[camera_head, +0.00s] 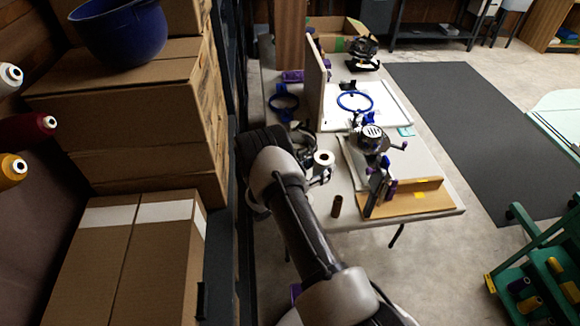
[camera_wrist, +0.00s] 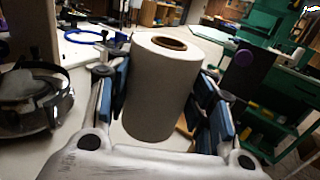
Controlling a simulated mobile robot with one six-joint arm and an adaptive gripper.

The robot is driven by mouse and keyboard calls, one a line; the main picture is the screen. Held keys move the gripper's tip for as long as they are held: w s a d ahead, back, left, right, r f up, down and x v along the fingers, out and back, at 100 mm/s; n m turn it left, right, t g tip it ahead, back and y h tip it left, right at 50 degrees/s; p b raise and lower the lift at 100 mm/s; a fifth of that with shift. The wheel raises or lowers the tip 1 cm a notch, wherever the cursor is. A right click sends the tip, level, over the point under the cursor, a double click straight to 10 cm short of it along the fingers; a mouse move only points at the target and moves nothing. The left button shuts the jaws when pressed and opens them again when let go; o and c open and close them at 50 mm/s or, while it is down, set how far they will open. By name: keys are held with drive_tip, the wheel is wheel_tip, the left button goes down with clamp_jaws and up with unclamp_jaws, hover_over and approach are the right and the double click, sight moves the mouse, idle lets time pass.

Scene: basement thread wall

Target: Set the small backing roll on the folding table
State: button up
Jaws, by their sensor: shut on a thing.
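The small backing roll (camera_wrist: 162,95) is a white cylinder with a brown core. It stands upright between the blue pads of my gripper (camera_wrist: 165,105) in the wrist view, and my gripper is shut on it. In the head view the roll (camera_head: 324,158) shows its pale top at the end of my arm, over the left part of the folding table (camera_head: 430,152). My gripper (camera_head: 320,174) is partly hidden there by my own wrist. I cannot tell whether the roll's base touches the table top.
A brown spool (camera_head: 336,206) stands near the table's front edge. An embroidery machine (camera_head: 371,145), a blue hoop (camera_head: 355,101) and an upright board (camera_head: 314,85) are on the table. Cardboard boxes (camera_head: 140,245) are stacked at left. A green rack (camera_head: 540,265) stands at right.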

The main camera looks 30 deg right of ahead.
drive_tip(key=w+a+f+n+t+y, duration=0.1)
drive_tip(key=w+a+n+t, duration=0.15)
drive_tip(key=w, duration=0.25)
drive_tip(key=w+a+n+t+y, duration=0.1)
drive_tip(key=w+t, duration=0.2)
drive_tip(key=w, duration=0.1)
drive_tip(key=shift+n+t, duration=0.25)
drive_tip(key=shift+w+a+f+b, duration=0.1)
drive_tip(key=shift+f+b, duration=1.1)
drive_tip(key=shift+f, duration=0.65)
drive_tip(key=shift+w+a+f+b, duration=0.1)
drive_tip(key=shift+f+b, duration=1.05)
drive_tip(key=shift+f, duration=0.7)
drive_tip(key=shift+w+a+f+b, duration=0.1)
drive_tip(key=shift+f+b, duration=1.1)
drive_tip(key=shift+f, duration=0.65)
drive_tip(key=shift+f, duration=0.55)
drive_tip(key=o, duration=1.3)
